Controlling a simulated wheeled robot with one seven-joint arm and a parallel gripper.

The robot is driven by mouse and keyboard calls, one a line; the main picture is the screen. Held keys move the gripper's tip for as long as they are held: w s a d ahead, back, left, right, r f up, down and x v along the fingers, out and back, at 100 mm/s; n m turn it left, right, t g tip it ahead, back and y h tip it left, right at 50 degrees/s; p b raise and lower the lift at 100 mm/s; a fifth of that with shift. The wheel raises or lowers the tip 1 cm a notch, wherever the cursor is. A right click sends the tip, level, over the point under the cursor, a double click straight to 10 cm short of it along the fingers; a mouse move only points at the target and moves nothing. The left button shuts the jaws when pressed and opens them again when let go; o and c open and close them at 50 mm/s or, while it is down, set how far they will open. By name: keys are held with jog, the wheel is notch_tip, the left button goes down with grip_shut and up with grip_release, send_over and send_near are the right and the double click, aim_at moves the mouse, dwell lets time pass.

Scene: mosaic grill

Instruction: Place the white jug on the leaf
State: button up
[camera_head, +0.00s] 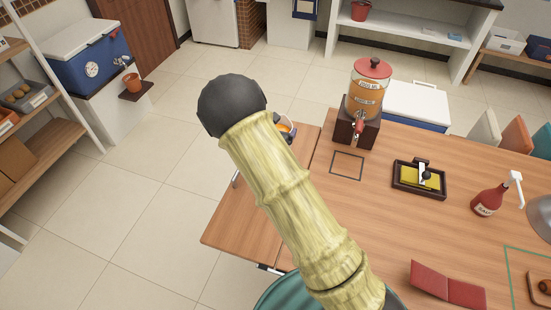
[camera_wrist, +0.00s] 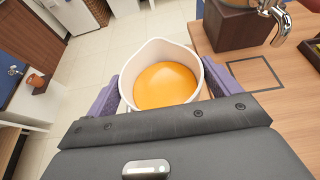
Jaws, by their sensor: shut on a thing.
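The white jug (camera_wrist: 160,55) holds orange liquid and sits upright between the purple fingers of my gripper (camera_wrist: 163,88) in the wrist view. My gripper is shut on it. In the head view only a bit of the jug (camera_head: 286,126) shows past my arm, near the far end of the leaf; the rest is hidden. The leaf (camera_head: 238,222) is the wooden section at the table's left side, divided from the main top by a seam. My arm covers much of it. I cannot tell the gap between jug and leaf.
A drink dispenser (camera_head: 368,92) stands on the table behind a dark square outline (camera_head: 347,165). A dark tray (camera_head: 419,192), a red pump bottle (camera_head: 488,200) and a red folder (camera_head: 448,287) lie further right. The leaf's visible left part is bare.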

jog(key=f, duration=0.4)
jog(key=shift+s+d+p, duration=0.1)
jog(key=shift+d+p, duration=0.15)
jog(key=shift+p, duration=0.1)
jog(key=shift+a+f+p, duration=0.1)
jog(key=shift+f+p, duration=0.35)
jog(key=shift+f, duration=1.6)
jog(key=o, duration=1.8)
jog(key=shift+f, duration=0.15)
jog(key=shift+c, duration=0.2)
jog(key=shift+o, duration=0.2)
